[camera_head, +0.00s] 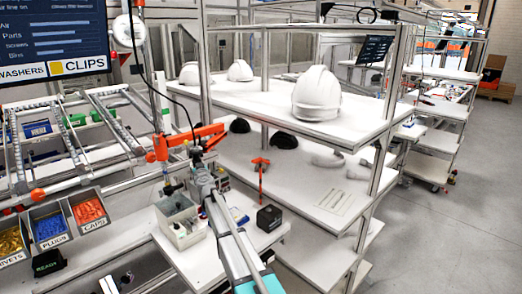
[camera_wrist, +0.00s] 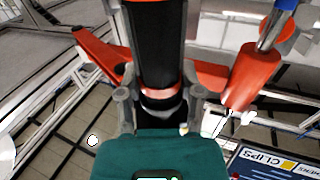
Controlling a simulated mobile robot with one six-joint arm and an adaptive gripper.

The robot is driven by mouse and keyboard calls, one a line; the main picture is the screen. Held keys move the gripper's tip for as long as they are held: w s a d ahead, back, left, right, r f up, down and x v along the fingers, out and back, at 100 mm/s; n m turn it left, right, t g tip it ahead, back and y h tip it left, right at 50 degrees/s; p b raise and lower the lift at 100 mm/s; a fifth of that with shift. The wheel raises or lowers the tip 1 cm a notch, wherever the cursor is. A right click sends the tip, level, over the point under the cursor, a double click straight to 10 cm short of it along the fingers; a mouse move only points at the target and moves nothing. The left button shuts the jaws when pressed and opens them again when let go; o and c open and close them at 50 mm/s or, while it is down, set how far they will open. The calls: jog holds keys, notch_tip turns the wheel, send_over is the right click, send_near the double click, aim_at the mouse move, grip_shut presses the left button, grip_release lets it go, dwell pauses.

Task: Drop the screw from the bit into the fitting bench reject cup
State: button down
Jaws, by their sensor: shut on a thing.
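In the wrist view my gripper (camera_wrist: 160,104) is shut around a black cylindrical screwdriver body (camera_wrist: 156,45) with an orange-red band near its end. A grey finger lies on each side of it. In the head view my gripper (camera_head: 199,165) is above the white bench, below an orange arm, and its jaws are small and partly hidden there. The screw and the bit tip cannot be made out in either view. I cannot identify the reject cup with certainty. A grey open box (camera_head: 178,212) with small items inside stands on the bench just left of my arm.
A black cube (camera_head: 270,218) stands on the bench right of my arm. The orange arm (camera_head: 190,140) crosses close above my gripper. Bins of blue plugs (camera_head: 50,228) and red caps (camera_head: 88,211) are at left. A shelf with a white helmet shell (camera_head: 317,94) stands behind.

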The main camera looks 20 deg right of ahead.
jog(key=shift+f+b, duration=1.55)
jog(key=shift+f, duration=0.2)
jog(key=shift+f+b, duration=1.6)
dwell(2.1)
jog(key=shift+r, duration=0.15)
jog(key=shift+r+p, duration=2.9)
jog(key=shift+p, duration=0.1)
